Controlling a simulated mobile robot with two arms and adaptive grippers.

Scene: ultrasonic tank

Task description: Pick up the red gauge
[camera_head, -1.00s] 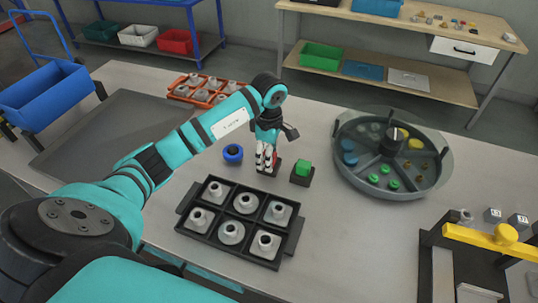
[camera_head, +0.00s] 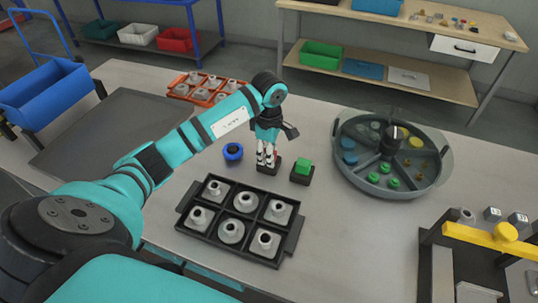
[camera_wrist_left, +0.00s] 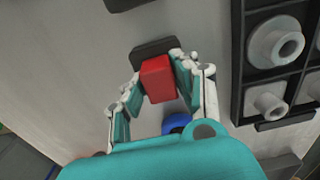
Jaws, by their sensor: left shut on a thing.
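The red gauge (camera_wrist_left: 158,78) is a red block standing in a small black holder (camera_wrist_left: 153,48) in the left wrist view. My left gripper (camera_wrist_left: 159,72) is shut on it, one finger on each side. In the head view my left gripper (camera_head: 267,160) points down at the table, and only a sliver of the red gauge (camera_head: 277,154) shows behind the fingers. The gauge appears still at its holder; I cannot tell whether it is lifted at all. My right gripper is not in view.
A blue ring-shaped piece (camera_head: 233,152) lies left of the gripper. A black tray (camera_head: 283,253) of grey fittings lies in front. A round divided tank (camera_head: 437,172) stands to the right.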

